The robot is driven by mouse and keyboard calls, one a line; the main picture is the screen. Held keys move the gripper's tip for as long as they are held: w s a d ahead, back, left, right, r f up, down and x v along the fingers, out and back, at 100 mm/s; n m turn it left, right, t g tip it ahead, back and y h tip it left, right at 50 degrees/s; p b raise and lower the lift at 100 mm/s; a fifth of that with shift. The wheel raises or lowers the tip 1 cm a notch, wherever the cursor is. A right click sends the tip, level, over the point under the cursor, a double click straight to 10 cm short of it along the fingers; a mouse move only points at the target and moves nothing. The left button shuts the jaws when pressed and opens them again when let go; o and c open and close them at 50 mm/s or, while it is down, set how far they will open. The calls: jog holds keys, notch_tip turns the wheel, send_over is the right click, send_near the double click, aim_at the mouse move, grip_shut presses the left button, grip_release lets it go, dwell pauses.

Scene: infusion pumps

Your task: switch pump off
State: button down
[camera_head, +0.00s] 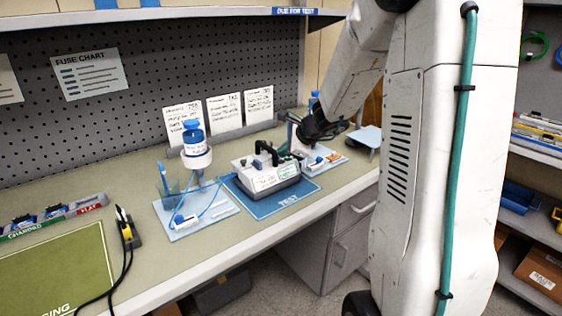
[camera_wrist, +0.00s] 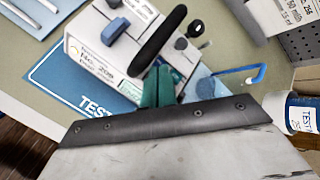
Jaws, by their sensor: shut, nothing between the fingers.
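The pump (camera_head: 268,180) is a white and grey box with a dark handle, standing on the blue TEST mat (camera_head: 290,203). In the wrist view the pump (camera_wrist: 92,42) shows a paper label reading "No. 209", a black bar handle and blue-grey knobs. My gripper (camera_wrist: 158,88) has its green fingers together, with nothing between them. Its tips appear close to the pump's side by the handle; I cannot tell whether they touch. In the head view my wrist is just right of the pump and above it.
A blue-capped bottle (camera_head: 192,140) sits on a stand over a pale tray (camera_head: 210,222) left of the pump, with blue tubing. Another tray (camera_head: 322,160) of small parts lies at right. Cards (camera_head: 224,114) stand behind. The front bench edge is clear.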

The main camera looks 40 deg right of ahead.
aim_at(284, 164)
jog(key=shift+f, duration=0.1)
jog(key=shift+f, duration=0.35)
jog(key=shift+f, duration=0.45)
dwell(0.6)
jog(key=shift+r, duration=0.9)
jog(key=shift+r, duration=2.5)
